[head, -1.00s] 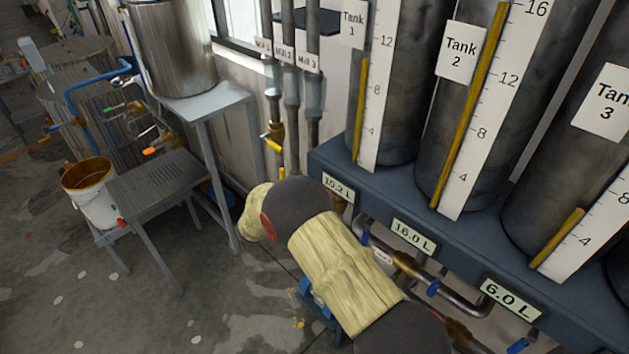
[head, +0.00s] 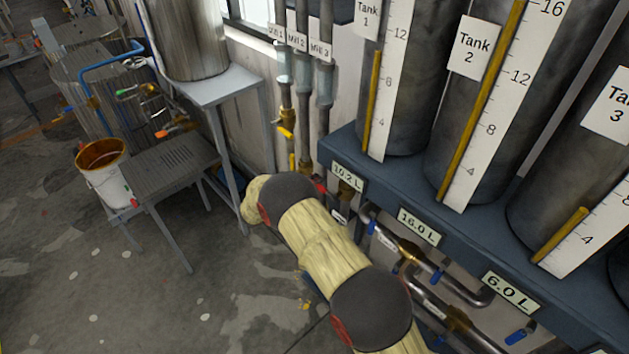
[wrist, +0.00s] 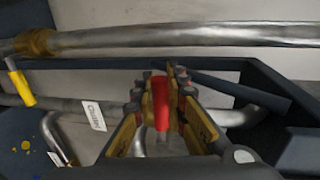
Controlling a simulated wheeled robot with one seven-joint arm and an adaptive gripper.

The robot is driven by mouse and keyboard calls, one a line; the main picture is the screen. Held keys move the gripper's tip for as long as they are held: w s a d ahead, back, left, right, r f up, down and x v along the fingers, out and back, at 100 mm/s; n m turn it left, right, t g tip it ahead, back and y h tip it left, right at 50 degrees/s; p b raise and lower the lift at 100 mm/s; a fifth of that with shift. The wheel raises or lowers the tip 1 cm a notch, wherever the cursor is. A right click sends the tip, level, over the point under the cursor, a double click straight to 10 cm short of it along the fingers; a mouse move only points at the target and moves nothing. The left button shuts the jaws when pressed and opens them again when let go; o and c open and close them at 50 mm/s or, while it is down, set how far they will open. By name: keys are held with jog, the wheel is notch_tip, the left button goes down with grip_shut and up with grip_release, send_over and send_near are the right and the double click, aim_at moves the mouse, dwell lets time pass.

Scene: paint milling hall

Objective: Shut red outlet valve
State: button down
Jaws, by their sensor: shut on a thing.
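In the wrist view a red lever handle (wrist: 162,110) stands between the fingers of my gripper (wrist: 160,88). The gripper is shut on it, with a yellow-padded finger on each side. The valve body below the handle is hidden by the fingers and the red handle. In the head view my padded arm reaches down beside the tank stand and hides the gripper. A small red part (head: 319,185) shows just past the arm, under the 10.2 L display; I cannot tell if it is the same handle.
A blue tank stand (head: 385,185) with displays runs along the right. Pipes with blue-handled valves (head: 437,277) lie below it. In the wrist view a pipe (wrist: 190,36) crosses above my gripper, and a yellow handle (wrist: 22,88) is at left. A white bucket (head: 105,175) stands far left.

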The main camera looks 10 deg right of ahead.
jog(key=shift+f, duration=0.25)
jog(key=c, duration=1.8)
grip_release()
jog(key=shift+o, duration=0.2)
jog(key=v, duration=1.2)
jog(key=shift+a, duration=0.1)
jog(key=shift+w, duration=0.1)
